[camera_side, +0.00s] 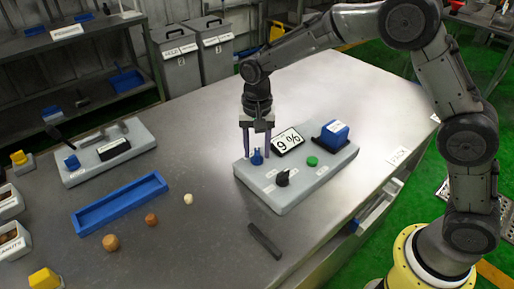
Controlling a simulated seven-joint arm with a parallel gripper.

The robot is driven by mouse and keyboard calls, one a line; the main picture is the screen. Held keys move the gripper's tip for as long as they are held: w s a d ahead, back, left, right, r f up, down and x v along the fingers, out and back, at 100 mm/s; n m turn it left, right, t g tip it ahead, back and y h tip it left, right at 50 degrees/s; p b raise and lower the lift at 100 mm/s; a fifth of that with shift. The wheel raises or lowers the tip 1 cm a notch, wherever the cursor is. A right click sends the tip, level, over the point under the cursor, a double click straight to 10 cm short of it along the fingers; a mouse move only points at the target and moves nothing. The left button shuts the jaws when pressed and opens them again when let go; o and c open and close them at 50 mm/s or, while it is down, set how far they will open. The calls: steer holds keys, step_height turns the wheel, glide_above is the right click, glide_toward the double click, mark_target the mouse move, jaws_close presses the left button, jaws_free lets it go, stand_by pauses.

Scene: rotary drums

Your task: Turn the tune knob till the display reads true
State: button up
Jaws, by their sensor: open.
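A grey panel (306,184) on the table carries a small white display (288,140) that seems to read "9 %". A blue knob (257,159) stands at the panel's left end, and a black knob (283,178) sits nearer its front edge. Their labels are too small to read, so I cannot tell which is the tune knob. My gripper (257,152) points down over the blue knob, open, with one finger on each side of it. I cannot tell whether the fingers touch it.
The panel also has a green button (312,161) and a blue block (334,134). A second grey panel (118,160), a blue tray (120,203), several small round pieces and a dark bar (265,241) lie around. The table's back right is clear.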

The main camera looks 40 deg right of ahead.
mark_target(257, 151)
jaws_close()
stand_by(0.4)
steer(key=n, duration=0.5)
stand_by(0.4)
jaws_free()
steer(key=shift+r, duration=0.1)
step_height(257, 151, up, 14)
stand_by(0.4)
